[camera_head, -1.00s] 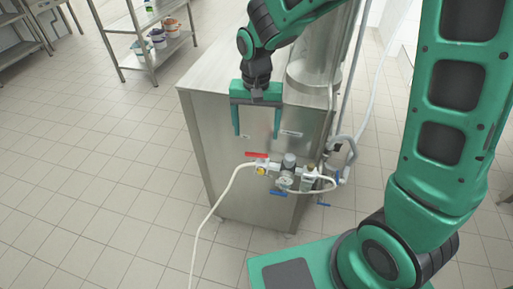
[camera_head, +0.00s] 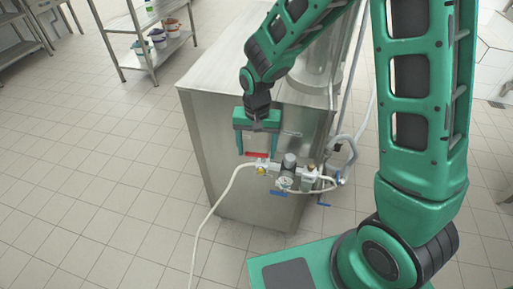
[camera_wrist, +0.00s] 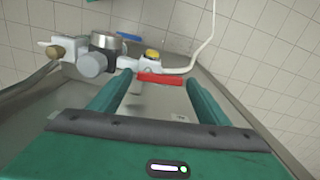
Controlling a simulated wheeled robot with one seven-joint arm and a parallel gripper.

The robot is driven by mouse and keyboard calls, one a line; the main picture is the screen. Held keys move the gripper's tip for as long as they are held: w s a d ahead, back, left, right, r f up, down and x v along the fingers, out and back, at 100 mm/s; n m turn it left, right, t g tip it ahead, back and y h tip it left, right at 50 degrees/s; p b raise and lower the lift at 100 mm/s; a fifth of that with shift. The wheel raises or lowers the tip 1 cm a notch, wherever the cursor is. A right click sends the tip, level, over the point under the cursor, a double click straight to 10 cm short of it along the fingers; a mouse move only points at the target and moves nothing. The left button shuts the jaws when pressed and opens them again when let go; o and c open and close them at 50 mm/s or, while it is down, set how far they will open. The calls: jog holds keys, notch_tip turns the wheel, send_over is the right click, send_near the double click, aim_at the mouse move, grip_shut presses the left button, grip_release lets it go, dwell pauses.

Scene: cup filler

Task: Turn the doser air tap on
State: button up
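The air tap's red lever (camera_head: 257,154) lies level at the left end of the pneumatic assembly on the side of the steel cabinet. My gripper (camera_head: 257,153) is open and hangs just above the assembly, its two fingers apart. In the wrist view the red lever (camera_wrist: 160,79) shows just beyond and between the open fingers (camera_wrist: 163,85). I cannot tell whether a finger touches it. A yellow-capped valve part (camera_wrist: 152,55) sits beside the lever.
A pale hose (camera_head: 217,200) runs from the tap to the floor. A shelf rack (camera_head: 150,50) stands at the back left. The tiled floor at left is clear.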

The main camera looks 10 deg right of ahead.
aim_at(257, 153)
jog(key=c, duration=0.7)
jog(key=shift+w+m, duration=0.15)
jog(key=shift+m, duration=0.65)
jog(key=o, duration=1.1)
jog(key=shift+c, duration=0.2)
notch_tip(257, 153, up, 11)
jog(key=shift+f, duration=0.15)
jog(key=shift+d, duration=0.1)
